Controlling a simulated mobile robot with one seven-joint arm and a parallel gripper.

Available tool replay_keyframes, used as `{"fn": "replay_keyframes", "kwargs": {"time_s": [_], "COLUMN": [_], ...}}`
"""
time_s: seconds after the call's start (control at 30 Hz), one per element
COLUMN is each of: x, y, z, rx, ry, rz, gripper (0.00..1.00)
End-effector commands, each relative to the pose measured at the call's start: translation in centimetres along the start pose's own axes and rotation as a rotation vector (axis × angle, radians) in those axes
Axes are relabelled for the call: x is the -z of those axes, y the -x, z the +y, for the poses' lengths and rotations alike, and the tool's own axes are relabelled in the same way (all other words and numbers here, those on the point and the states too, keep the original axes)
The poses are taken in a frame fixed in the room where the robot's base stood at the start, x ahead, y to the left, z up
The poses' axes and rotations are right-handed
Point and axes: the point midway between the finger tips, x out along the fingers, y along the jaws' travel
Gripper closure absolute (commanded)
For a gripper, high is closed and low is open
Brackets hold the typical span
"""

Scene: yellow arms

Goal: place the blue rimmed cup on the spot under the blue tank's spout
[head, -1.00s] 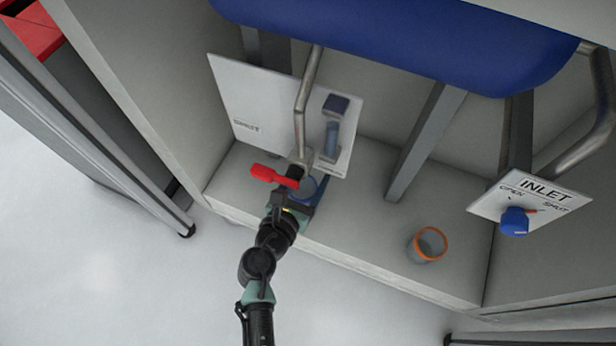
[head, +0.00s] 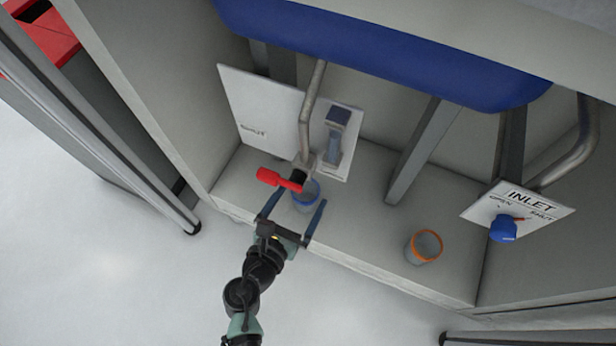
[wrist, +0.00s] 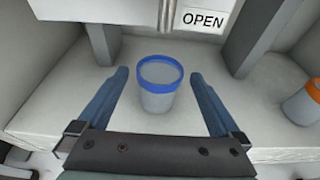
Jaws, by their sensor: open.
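The blue rimmed cup (head: 304,198) stands upright on the shelf, below the end of the metal spout (head: 306,150) and its red handle (head: 280,180). It also shows in the wrist view (wrist: 160,86), whole and apart from both fingers. My gripper (head: 292,209) is open, its two blue fingers spread to either side of the near part of the cup; it also shows in the wrist view (wrist: 162,88). The blue tank (head: 390,50) is above. The exact spot under the spout is hidden by the cup and handle.
An orange rimmed cup (head: 424,247) stands farther right on the shelf (head: 365,215). A grey post (head: 425,150) rises between the cups. A white panel (head: 260,110) is behind the spout, and the INLET panel (head: 520,208) with a blue knob is at right.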

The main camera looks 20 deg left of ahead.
Motion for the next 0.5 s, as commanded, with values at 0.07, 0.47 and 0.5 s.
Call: {"fn": "replay_keyframes", "kwargs": {"time_s": [0.07,0.47,0.5], "x": [-0.4,-0.1,-0.1], "y": [2.0,5.8,5.8], "z": [0.1,0.0,0.0], "rx": [-0.004,-0.001,-0.001], "ry": [0.002,-0.001,-0.001], "rz": [0.003,-0.001,-0.001], "gripper": [0.0,0.0,0.0]}}
